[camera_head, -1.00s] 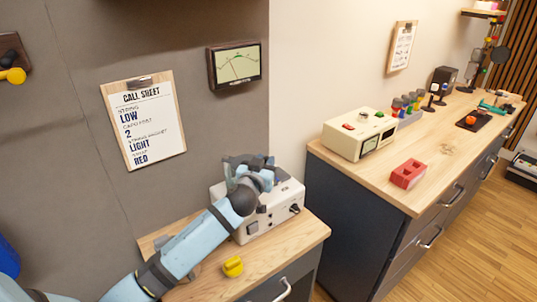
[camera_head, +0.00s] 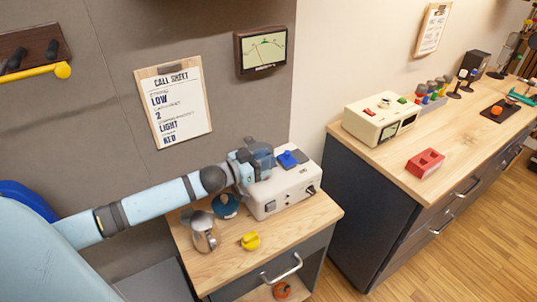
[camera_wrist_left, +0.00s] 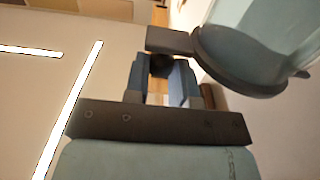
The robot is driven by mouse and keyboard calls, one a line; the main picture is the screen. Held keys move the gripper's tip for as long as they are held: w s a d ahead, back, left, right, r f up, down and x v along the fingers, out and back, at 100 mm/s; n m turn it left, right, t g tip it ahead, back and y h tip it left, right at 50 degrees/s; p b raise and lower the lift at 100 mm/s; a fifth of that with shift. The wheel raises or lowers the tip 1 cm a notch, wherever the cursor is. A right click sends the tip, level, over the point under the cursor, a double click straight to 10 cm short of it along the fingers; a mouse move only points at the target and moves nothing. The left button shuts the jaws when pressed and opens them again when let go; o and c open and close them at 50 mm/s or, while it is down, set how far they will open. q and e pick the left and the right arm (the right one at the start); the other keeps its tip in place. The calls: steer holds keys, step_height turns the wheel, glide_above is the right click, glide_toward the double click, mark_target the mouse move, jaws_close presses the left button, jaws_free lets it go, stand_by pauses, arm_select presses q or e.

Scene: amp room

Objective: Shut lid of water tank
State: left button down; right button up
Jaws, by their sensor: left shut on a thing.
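A white machine (camera_head: 285,192) stands on the small wooden cabinet, with dark knobs on its front and a blue piece (camera_head: 288,158) on top. My left gripper (camera_head: 262,160) is at the machine's upper left side and hides part of it. The left wrist view shows its blue fingers (camera_wrist_left: 164,78) closed around a small dark piece (camera_wrist_left: 160,63). I cannot tell how far the tank's lid is open. My right gripper is out of view.
A metal pitcher (camera_head: 204,235), a dark blue round item (camera_head: 225,205) and a yellow item (camera_head: 250,240) stand on the cabinet top (camera_head: 299,228) below my left arm. A longer counter (camera_head: 390,165) to the right holds a cream device (camera_head: 380,118) and a red block (camera_head: 425,163).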

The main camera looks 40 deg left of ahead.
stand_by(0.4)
arm_select(q)
steer(key=c, duration=0.9)
jaws_free()
steer(key=shift+c, duration=0.2)
steer(key=shift+s, duration=0.1)
steer(key=b+v, duration=0.1)
steer(key=v, duration=1.2)
steer(key=shift+s+a, duration=0.25)
steer(key=shift+s, duration=0.05)
steer(key=shift+s, duration=0.1)
